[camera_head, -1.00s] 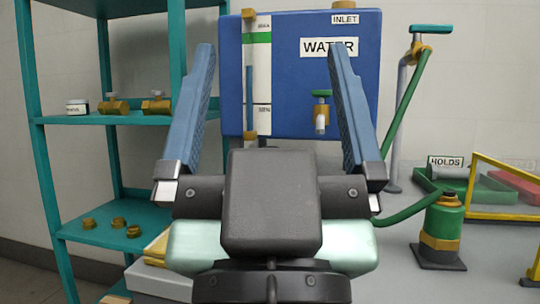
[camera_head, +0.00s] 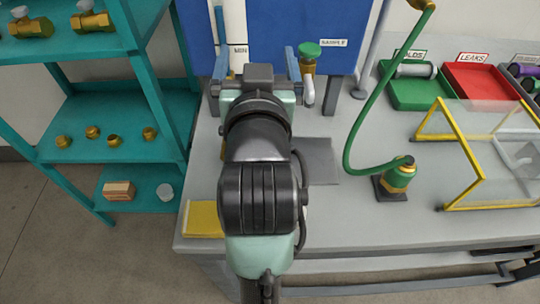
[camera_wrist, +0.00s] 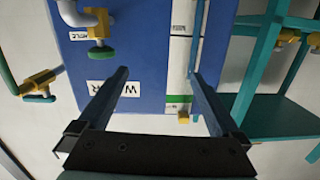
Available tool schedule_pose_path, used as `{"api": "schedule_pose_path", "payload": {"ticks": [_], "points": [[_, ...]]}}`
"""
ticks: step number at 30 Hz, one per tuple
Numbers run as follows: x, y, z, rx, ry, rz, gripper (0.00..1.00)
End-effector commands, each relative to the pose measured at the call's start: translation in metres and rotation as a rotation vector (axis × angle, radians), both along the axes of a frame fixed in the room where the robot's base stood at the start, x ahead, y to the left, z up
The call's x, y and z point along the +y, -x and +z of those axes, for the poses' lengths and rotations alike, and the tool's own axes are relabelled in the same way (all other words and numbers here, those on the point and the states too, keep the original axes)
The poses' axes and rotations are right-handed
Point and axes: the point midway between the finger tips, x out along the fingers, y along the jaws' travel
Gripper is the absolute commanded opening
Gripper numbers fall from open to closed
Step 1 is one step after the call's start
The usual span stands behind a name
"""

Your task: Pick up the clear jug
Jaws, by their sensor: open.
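No clear jug can be made out for certain. A pale, see-through shape (camera_head: 524,152) shows at the right edge of the head view, behind a clear panel; I cannot tell if it is the jug. My gripper (camera_head: 256,50) is in front of the blue water tank (camera_head: 368,20), far left of that shape. In the wrist view my gripper (camera_wrist: 157,74) has its two fingers apart, with nothing between them. The tank (camera_wrist: 140,35) fills the background there, upside down. A green-topped sample valve (camera_head: 308,60) is just right of the fingers.
A yellow-framed clear guard (camera_head: 460,140) stands on the grey bench (camera_head: 340,215). A green pump (camera_head: 397,175) with a hose stands left of it. A green tray (camera_head: 415,92) and a red tray (camera_head: 485,95) lie behind. A teal shelf (camera_head: 100,165) is at left.

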Motion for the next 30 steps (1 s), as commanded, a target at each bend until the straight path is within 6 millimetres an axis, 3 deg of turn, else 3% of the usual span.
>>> {"api": "schedule_pose_path", "payload": {"ticks": [1, 11, 18, 30], "points": [[0.001, 0.000, 0.009, 0.062, -0.001, 0.003, 1.00], [0.004, 0.021, -0.030, 0.435, 0.006, 0.010, 1.00], [0.001, 0.063, -0.051, 0.705, 0.016, 0.007, 1.00], [-0.010, 0.146, -0.070, 1.062, 0.043, -0.008, 1.00]]}}
